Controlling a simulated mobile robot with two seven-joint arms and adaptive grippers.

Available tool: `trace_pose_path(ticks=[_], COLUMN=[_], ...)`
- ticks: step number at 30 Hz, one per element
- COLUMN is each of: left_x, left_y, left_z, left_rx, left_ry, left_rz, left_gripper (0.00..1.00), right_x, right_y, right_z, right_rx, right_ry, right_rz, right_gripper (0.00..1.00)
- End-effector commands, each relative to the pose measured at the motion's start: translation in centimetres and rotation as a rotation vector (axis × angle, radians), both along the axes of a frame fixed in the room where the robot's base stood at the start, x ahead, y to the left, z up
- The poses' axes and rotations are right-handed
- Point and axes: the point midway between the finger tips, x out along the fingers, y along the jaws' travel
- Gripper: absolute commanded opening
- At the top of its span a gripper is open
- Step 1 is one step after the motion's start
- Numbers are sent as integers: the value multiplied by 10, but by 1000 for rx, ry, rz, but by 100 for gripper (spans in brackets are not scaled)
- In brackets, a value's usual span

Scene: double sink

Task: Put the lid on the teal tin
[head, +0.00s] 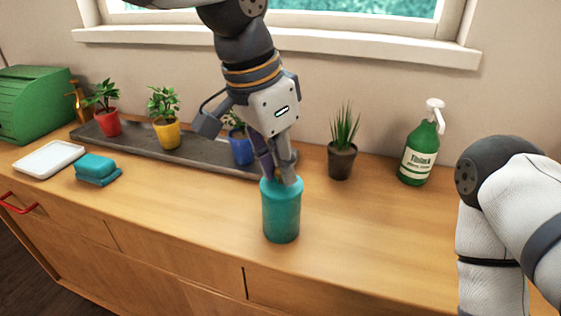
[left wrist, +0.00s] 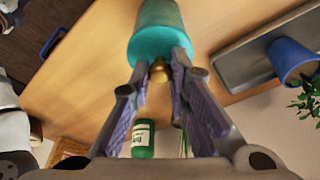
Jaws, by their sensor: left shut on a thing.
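The teal tin (head: 281,217) stands upright on the wooden counter, near the front edge. Its teal lid (left wrist: 150,46) has a brass knob (left wrist: 158,71) and shows over the tin's mouth, in line with the body (left wrist: 158,13). I see no clear gap, but cannot tell whether the lid is fully seated. My left gripper (head: 280,180) points down from above the tin. In the left wrist view its fingertips (left wrist: 161,73) are on either side of the knob, shut on the lid by it. In the head view the fingers hide part of the lid. My right gripper is out of view.
Behind the tin is a dark tray (head: 190,146) with red, yellow and blue flowerpots. A white dish (head: 48,159) and teal cloths (head: 97,169) lie left. Counter around the tin is clear.

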Motion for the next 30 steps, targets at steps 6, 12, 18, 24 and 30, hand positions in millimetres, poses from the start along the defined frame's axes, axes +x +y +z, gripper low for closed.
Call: trace_pose_path(ticks=[6, 12, 18, 24, 30], left_x=[0, 0, 0, 0, 0], left_y=[0, 0, 0, 0, 0], left_z=[0, 0, 0, 0, 3], left_rx=[0, 0, 0, 0, 1], left_ry=[0, 0, 0, 0, -1], left_rz=[0, 0, 0, 0, 0], left_gripper=[0, 40, 49, 60, 60], right_x=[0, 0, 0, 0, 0], right_y=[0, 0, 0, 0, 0], right_z=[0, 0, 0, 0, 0], right_rx=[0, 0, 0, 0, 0], right_ry=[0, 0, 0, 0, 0], right_rz=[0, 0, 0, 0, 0], right_gripper=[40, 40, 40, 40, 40])
